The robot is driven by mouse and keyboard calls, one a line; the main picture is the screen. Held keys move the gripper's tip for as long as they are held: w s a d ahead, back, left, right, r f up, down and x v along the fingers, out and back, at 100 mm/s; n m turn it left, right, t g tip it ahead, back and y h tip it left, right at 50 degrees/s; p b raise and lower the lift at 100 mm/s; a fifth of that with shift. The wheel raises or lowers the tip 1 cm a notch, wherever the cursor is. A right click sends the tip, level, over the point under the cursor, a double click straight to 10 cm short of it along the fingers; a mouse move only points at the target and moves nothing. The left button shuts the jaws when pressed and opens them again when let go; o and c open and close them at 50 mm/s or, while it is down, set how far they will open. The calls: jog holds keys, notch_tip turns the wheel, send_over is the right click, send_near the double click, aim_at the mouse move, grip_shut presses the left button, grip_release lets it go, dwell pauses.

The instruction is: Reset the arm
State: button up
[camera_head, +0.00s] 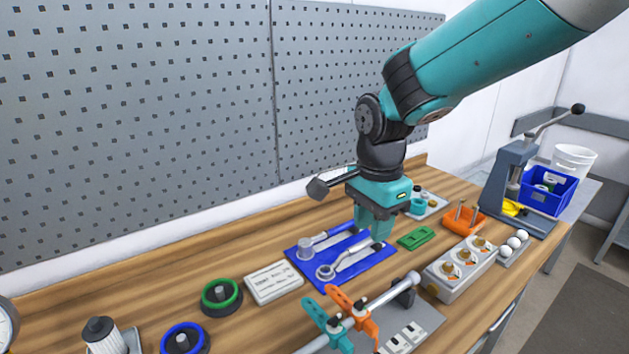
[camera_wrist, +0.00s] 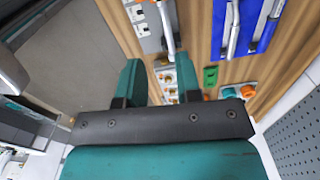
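My gripper (camera_head: 377,232) hangs from my teal arm, pointing down over the workbench. In the head view its fingers overlap the right end of a blue mat (camera_head: 302,261), on which two grey metal tools lie. In the wrist view my gripper's two teal fingers (camera_wrist: 160,75) stand wide apart with nothing held between them. The blue mat also shows at the top right of the wrist view (camera_wrist: 268,13). I cannot tell the exact height of the fingertips above the bench.
The wooden workbench (camera_head: 245,243) is crowded. A green block (camera_head: 416,238), a grey box with several knobs (camera_head: 459,270) and an orange tray (camera_head: 462,222) lie to the right. A fixture with teal and orange clamps (camera_head: 362,316) stands in front. A pegboard (camera_head: 130,110) rises behind.

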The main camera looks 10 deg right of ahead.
jog(key=s+a+r+n+y+b, duration=0.1)
jog(key=s+a+n+y, duration=0.1)
jog(key=s+n, duration=0.7)
jog(key=s+a+r+n+y+b, duration=0.1)
jog(key=s+a+n+y, duration=0.1)
jog(key=s+n, duration=0.8)
jog(key=shift+s+a+n, duration=0.3)
jog(key=shift+a+n, duration=0.2)
jog(key=shift+n, duration=0.6)
jog(key=shift+r, duration=0.15)
